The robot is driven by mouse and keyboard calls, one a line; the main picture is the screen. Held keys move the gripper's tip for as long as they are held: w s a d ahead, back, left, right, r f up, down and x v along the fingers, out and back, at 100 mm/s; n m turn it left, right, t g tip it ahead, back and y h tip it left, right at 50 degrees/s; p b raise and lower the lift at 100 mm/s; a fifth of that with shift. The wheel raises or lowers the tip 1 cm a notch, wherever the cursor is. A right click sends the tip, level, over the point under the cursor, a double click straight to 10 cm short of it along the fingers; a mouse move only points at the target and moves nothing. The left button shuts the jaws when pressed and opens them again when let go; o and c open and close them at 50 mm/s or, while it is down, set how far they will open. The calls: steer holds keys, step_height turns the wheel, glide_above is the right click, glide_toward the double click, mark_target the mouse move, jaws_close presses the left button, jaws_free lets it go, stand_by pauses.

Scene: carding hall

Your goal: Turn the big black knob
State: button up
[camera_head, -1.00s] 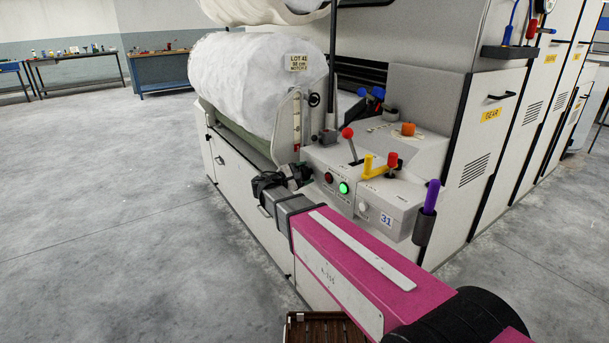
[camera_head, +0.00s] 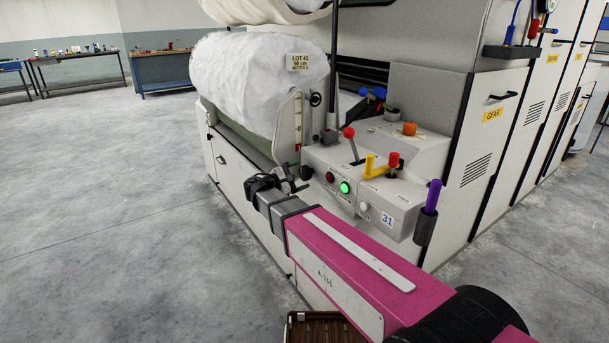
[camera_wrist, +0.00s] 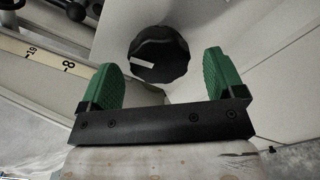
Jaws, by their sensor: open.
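The big black knob (camera_wrist: 158,53) has a ribbed rim and a white pointer mark. In the wrist view it sits on a pale panel, between and beyond the two green fingertips. In the head view the knob (camera_head: 307,173) is a small dark shape at the left end of the grey console. My gripper (camera_wrist: 160,64) is open and empty, with a finger on either side of the knob's outline. In the head view my gripper (camera_head: 288,184) is just left of the knob, apparently with a gap; the exact distance is unclear.
The console (camera_head: 390,198) carries a red-balled lever (camera_head: 348,132), a yellow handle (camera_head: 376,167) and a lit green button (camera_head: 344,188). A numbered scale (camera_wrist: 45,56) lies left of the fingers. A large white roll (camera_head: 255,85) is behind. The floor at left is clear.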

mark_target(302, 173)
steer(key=v, duration=0.7)
steer(key=shift+s+a, duration=0.2)
steer(key=shift+a, duration=0.05)
steer(key=w+d+n, duration=0.2)
steer(key=d+n, duration=0.1)
steer(key=w+d+n, duration=0.1)
steer(key=d+n, duration=0.2)
steer(key=w+d+n, duration=0.2)
steer(key=d+n, duration=0.1)
steer(key=shift+w+r, duration=0.35)
steer(key=shift+r, duration=0.05)
stand_by(0.7)
steer(key=c, duration=0.9)
